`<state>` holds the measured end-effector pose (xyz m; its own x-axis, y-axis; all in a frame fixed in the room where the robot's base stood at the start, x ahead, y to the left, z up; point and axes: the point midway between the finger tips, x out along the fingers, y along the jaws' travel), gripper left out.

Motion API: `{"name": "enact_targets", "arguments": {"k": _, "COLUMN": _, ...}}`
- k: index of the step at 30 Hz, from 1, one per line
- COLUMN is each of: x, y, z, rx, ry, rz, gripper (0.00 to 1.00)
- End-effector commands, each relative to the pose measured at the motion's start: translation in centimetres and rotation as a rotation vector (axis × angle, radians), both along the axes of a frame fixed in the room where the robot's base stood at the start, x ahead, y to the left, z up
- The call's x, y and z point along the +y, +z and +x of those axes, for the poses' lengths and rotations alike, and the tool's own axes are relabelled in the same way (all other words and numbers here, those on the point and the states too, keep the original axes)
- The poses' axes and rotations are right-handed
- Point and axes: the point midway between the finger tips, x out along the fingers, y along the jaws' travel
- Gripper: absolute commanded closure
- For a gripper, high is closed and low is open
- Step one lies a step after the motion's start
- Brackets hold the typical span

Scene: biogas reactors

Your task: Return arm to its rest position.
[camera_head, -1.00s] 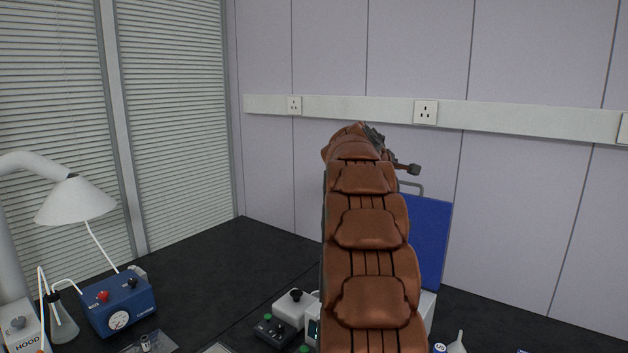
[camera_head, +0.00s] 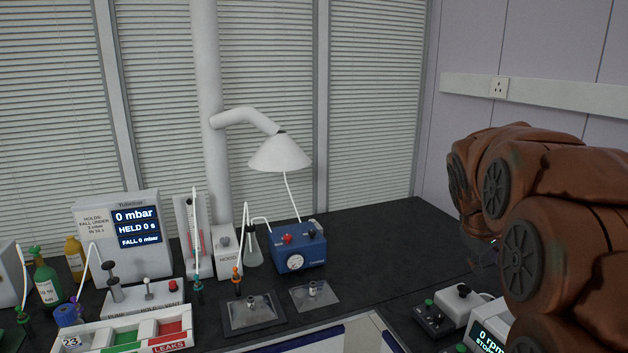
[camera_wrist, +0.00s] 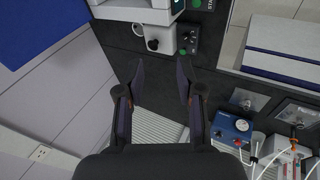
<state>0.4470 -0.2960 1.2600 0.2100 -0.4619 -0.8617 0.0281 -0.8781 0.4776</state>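My arm (camera_head: 550,220), in brown padded cover, fills the right side of the head view and looks bent, with its links bunched close to the camera. Its end is hidden behind the links there. My gripper (camera_wrist: 162,64) shows in the wrist view, with its two dark fingers apart and nothing between them. The wrist camera looks down over the black bench, and the picture is turned against the head view. The fingers appear apart from the devices on the bench.
On the black bench stand a blue pump box (camera_head: 297,252), a flask (camera_head: 253,248), a white lamp-shaped hood (camera_head: 280,152), a pressure display (camera_head: 120,235) and a red-green tray (camera_head: 125,335). A stirrer unit (camera_head: 492,338) sits near my arm. The bench middle (camera_head: 375,255) is clear.

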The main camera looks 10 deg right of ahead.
Motion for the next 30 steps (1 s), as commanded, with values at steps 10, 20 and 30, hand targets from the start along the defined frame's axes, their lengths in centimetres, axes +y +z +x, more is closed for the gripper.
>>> {"name": "enact_targets", "arguments": {"k": 10, "x": 16.8, "y": -7.4, "z": -9.2, "rx": 0.117, "ry": -0.024, "rz": 0.272, "gripper": 0.63}}
{"name": "enact_targets", "arguments": {"k": 20, "x": 27.2, "y": -13.0, "z": -21.4, "rx": 0.290, "ry": -0.088, "rz": 0.446, "gripper": 0.63}}
{"name": "enact_targets", "arguments": {"k": 30, "x": 29.6, "y": -14.6, "z": -25.8, "rx": 0.356, "ry": -0.120, "rz": 0.488, "gripper": 0.63}}
